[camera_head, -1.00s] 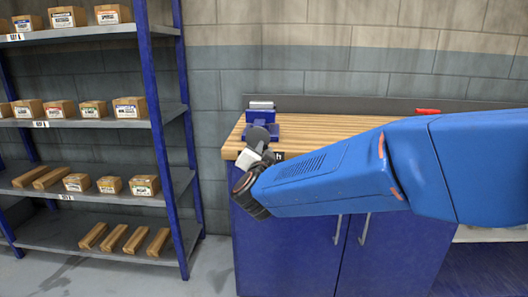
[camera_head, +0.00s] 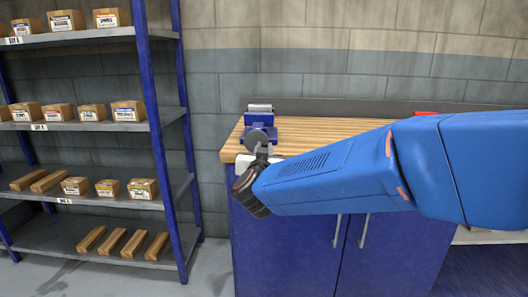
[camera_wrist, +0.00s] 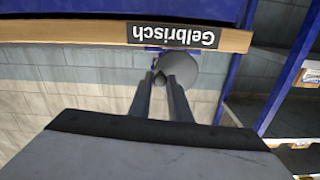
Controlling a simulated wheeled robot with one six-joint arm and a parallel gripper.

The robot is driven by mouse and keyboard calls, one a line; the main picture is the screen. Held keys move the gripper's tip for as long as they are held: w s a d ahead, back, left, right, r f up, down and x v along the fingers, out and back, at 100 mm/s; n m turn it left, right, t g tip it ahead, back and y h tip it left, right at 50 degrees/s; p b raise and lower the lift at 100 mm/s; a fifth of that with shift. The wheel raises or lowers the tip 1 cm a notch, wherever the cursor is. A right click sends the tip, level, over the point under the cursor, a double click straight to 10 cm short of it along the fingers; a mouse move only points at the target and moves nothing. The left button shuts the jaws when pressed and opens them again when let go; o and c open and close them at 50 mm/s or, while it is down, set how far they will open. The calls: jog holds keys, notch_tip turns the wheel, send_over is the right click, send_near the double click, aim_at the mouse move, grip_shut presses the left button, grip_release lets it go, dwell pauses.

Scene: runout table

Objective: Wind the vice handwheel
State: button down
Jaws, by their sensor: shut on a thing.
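The blue vice (camera_head: 250,133) stands on the wooden bench top, near its left end. Its grey round handwheel (camera_head: 257,138) faces the front edge; in the wrist view the disc (camera_wrist: 185,68) shows behind my fingers, below the bench edge in that upside-down picture. My gripper (camera_head: 262,152) is at the lower part of the wheel in the head view. In the wrist view its two dark fingers (camera_wrist: 163,80) are close together around a small round grip on the wheel's near face. The fingers hide part of the wheel.
The wooden bench top (camera_head: 325,128) is mostly clear, with a red item (camera_head: 425,113) at the back right. A "Gelbrisch" label (camera_wrist: 172,36) is on its front edge. Blue cabinet doors are below. A blue-framed shelf (camera_head: 160,130) with boxes stands to the left.

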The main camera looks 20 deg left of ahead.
jog(key=shift+r+n, duration=0.1)
jog(key=shift+n, duration=0.3)
jog(key=shift+r+n, duration=0.15)
jog(key=shift+n, duration=0.35)
jog(key=c, duration=1.8)
grip_release()
jog(key=shift+o, duration=0.2)
